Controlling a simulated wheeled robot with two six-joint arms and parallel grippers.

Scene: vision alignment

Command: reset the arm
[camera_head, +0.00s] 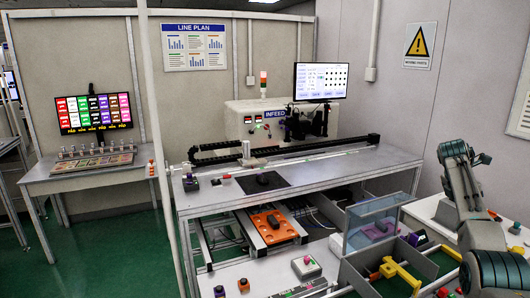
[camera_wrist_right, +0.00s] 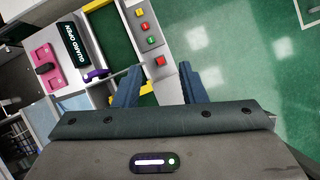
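My right arm (camera_head: 472,200) is raised and bent at the right side of the head view, above the white surface there. In the right wrist view, my right gripper (camera_wrist_right: 160,68) shows two blue fingers spread apart with nothing between them. It is above a button strip (camera_wrist_right: 148,35) with yellow, red and green buttons, near the edge of the green floor. I cannot tell whether its fingers touch anything. My left arm and left gripper do not show in either view.
A grey workbench (camera_head: 345,165) with a rail and a monitor (camera_head: 320,81) fills the middle. A clear guard (camera_head: 375,222) and a yellow part (camera_head: 400,272) are left of my arm. A dark sign (camera_wrist_right: 74,45) and a purple handle (camera_wrist_right: 97,75) are near the gripper. Green floor (camera_wrist_right: 250,50) is clear.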

